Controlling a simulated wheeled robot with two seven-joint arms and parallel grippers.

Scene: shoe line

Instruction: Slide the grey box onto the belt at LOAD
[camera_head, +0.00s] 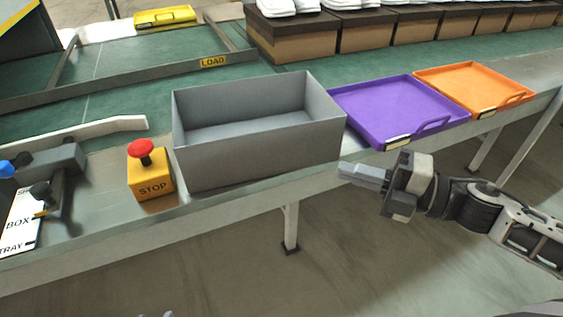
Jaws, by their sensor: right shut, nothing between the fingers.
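The grey box (262,155) is an open-topped, empty bin. It stands upright at the front of the line, on the grey front ledge. Whether its back edge overlaps the green belt is hidden by its own walls. The green belt (125,115) runs behind and to the left of it. The yellow LOAD label (213,61) is on a dark rail behind the box. My right gripper (342,171) is shut and empty, in front of the ledge near the box's right front corner, with its fingers pointing left.
A red STOP button on a yellow block (149,177) stands close left of the box. A purple tray (400,105) sits close right, then an orange tray (474,85). A pale guide bar (95,131) lies left. Shoe boxes (305,40) line the back.

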